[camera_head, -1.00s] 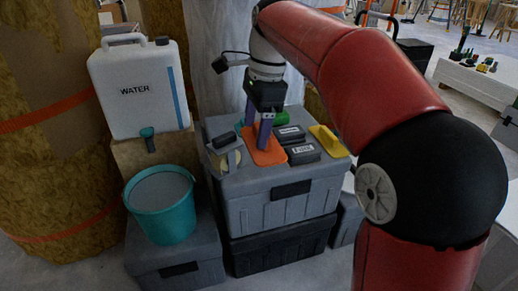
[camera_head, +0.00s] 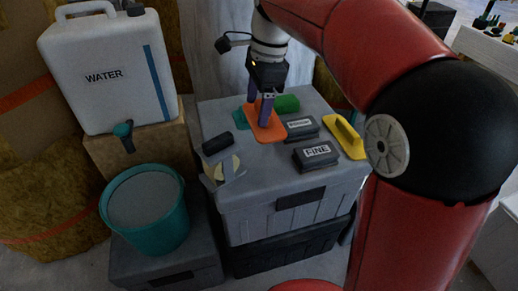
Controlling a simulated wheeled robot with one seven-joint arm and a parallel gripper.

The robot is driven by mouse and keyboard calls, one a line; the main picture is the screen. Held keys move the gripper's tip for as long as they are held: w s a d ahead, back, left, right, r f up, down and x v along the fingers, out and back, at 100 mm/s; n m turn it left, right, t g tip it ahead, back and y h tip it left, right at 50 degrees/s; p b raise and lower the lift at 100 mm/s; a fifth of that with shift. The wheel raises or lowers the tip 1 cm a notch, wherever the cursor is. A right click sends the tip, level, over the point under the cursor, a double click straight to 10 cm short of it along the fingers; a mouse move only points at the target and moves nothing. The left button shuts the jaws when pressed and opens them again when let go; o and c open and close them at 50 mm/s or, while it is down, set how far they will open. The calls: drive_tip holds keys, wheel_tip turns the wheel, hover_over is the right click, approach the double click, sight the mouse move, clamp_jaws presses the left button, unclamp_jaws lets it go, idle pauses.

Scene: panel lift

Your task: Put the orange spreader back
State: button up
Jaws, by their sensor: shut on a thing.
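The orange spreader (camera_head: 266,132) is a flat orange plate over the top of the grey tote (camera_head: 222,188).
Around the spreader lie a teal piece (camera_head: 240,120), a green block (camera_head: 286,103), a yellow float (camera_head: 346,138), a block marked FINE (camera_head: 316,154), another grey block (camera_head: 301,128) and a tape roll (camera_head: 227,168). A water jug (camera_head: 105,75) and a teal bucket (camera_head: 148,232) stand left.

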wheel_tip(320, 180, down, 13)
drive_tip(key=shift+f+b, duration=0.15)
drive_tip(key=shift+b, duration=0.7)
drive_tip(key=shift+f, duration=0.15)
drive_tip(key=o, duration=1)
